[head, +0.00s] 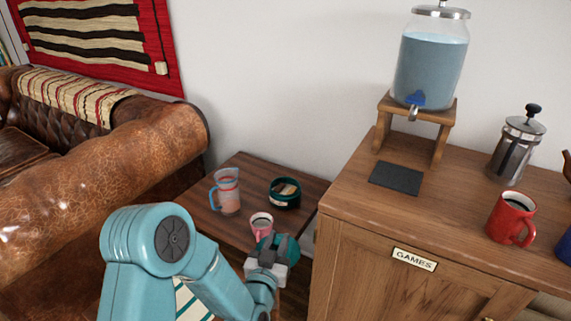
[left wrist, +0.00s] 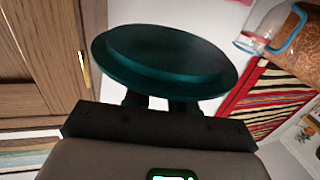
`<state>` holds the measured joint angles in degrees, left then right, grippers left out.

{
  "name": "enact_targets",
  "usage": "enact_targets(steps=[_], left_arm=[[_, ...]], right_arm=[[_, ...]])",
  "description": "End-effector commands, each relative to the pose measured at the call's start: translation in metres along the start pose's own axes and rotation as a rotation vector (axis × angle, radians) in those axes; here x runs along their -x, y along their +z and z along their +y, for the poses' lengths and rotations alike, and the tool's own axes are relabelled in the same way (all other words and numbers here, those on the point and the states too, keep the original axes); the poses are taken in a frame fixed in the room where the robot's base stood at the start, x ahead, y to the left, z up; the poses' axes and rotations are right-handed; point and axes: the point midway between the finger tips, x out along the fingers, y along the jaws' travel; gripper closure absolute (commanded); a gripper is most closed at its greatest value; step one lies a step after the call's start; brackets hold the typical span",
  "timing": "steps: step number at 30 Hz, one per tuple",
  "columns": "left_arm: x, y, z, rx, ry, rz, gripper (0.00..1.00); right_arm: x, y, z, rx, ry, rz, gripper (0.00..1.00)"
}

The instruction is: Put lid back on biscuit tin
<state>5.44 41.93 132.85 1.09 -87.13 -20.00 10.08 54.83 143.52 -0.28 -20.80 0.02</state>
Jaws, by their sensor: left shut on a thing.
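The dark green biscuit tin (head: 284,204) stands open on the small dark wooden side table (head: 237,169), with biscuits showing inside. My left gripper (head: 270,254) is at the near side of that table, in front of the tin and apart from it. It is shut on the teal round lid (head: 288,246), which my gripper partly hides in the head view. In the left wrist view the lid (left wrist: 165,62) is held at its edge between the dark fingers (left wrist: 160,103), its raised rim showing. My right gripper is in neither view.
A pink mug (head: 261,226) stands close beside the lid, in front of the tin. A measuring jug (head: 227,191) stands left of the tin. The wooden cabinet (head: 368,270) rises to the right, with a red mug (head: 510,217) on top. A leather sofa (head: 100,175) is left.

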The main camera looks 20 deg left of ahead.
Motion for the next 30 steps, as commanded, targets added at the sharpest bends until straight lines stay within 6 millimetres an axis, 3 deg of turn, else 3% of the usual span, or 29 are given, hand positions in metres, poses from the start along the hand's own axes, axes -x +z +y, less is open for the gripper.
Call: enact_targets(steps=[15, 21, 30], left_arm=[[-0.125, -0.039, -0.102, 0.005, -0.582, 0.003, 1.00], [-0.149, -0.047, -0.119, 0.003, -0.721, 0.001, 1.00], [-0.170, -0.047, -0.118, 0.001, -0.807, 0.000, 1.00]], right_arm=[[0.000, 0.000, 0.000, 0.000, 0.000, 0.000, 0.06], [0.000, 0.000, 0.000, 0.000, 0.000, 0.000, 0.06], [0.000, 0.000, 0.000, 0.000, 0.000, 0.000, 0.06]])
